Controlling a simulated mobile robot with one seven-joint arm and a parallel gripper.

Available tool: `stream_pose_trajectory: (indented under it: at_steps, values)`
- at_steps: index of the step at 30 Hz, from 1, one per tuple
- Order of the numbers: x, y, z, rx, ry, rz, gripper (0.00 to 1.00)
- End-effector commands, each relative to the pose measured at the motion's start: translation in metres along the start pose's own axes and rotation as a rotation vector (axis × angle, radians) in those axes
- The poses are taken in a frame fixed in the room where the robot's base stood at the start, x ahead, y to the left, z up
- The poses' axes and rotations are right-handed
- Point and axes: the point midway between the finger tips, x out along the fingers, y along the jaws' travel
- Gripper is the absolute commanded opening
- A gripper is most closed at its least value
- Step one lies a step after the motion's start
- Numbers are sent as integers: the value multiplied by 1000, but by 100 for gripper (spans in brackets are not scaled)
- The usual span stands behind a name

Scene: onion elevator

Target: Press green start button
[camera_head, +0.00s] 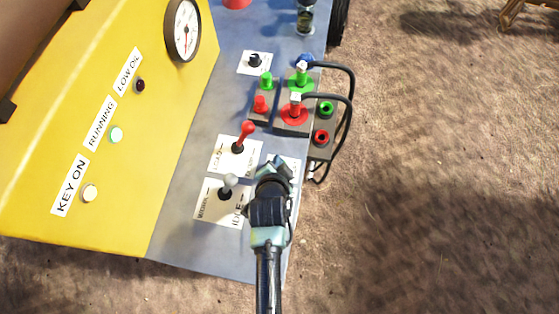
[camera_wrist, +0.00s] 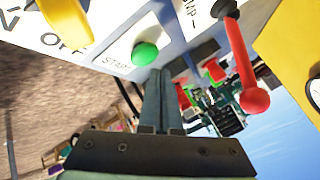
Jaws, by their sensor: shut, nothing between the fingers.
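The green start button (camera_wrist: 145,54) sits on a white plate marked START in the wrist view. In the head view my arm and gripper cover the place where it would be. My gripper (camera_wrist: 157,76) is shut and empty, and its fingertips show just below and right of the button. I cannot tell whether they touch it. In the head view my gripper (camera_head: 272,166) is over the right edge of the grey-blue panel (camera_head: 180,235).
A red-knobbed lever (camera_head: 247,129) and a grey-knobbed lever (camera_head: 230,181) stand left of my gripper. Red and green connectors (camera_head: 293,113) with black cables lie beyond it. A yellow part (camera_wrist: 66,20) is near the OFF label.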

Motion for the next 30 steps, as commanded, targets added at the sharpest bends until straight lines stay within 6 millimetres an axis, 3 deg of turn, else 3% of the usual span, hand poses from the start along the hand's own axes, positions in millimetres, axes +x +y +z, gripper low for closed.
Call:
stream_pose_trajectory:
  at_steps: [8,22,30]
  values:
    - [-3,-2,-2,0,0,0,0]
    - [-35,-25,-25,0,0,0,0]
    - [-35,-25,-25,0,0,0,0]
